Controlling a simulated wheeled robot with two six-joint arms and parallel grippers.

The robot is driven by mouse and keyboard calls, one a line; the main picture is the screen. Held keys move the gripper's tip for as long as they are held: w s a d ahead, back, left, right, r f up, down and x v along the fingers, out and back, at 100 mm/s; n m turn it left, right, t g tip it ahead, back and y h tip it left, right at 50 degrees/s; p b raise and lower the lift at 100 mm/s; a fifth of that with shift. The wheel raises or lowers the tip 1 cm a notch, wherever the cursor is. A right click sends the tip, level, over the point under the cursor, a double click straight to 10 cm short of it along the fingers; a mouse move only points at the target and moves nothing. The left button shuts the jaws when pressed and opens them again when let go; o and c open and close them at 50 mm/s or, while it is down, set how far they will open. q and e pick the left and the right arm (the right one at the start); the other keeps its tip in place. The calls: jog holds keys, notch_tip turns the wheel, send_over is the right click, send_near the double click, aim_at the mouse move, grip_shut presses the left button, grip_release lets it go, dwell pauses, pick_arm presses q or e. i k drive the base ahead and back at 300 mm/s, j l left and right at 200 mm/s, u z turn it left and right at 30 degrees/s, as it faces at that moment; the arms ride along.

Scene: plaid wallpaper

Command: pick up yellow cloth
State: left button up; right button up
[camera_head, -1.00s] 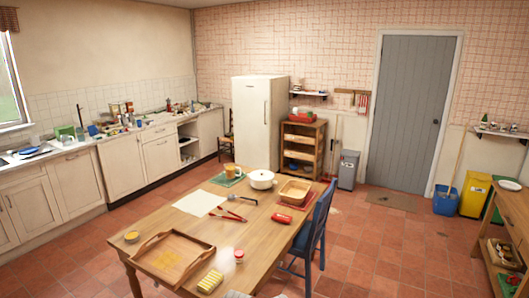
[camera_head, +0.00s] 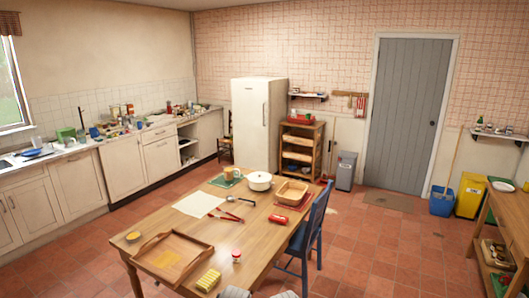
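A small yellow striped block-like thing (camera_head: 208,280), perhaps a folded cloth, lies on the near part of the wooden table (camera_head: 215,235). A flat orange-yellow patch (camera_head: 170,260) lies inside the wooden tray (camera_head: 205,247) on the same table; it could also be a cloth, and I cannot tell which is the yellow cloth.
A red-capped jar (camera_head: 236,257), red-handled tongs (camera_head: 226,216), a white pot (camera_head: 260,181) and a baking dish (camera_head: 292,192) stand or lie on the table. A blue chair (camera_head: 308,235) is at its right side. Floor is clear toward the door (camera_head: 405,115).

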aim_at(208, 280)
jog(key=i+j+z, duration=0.15)
jog(key=i+j, duration=0.25)
jog(key=i+j+z, duration=0.15)
jog(key=i+j, duration=0.25)
jog(key=j, duration=0.25)
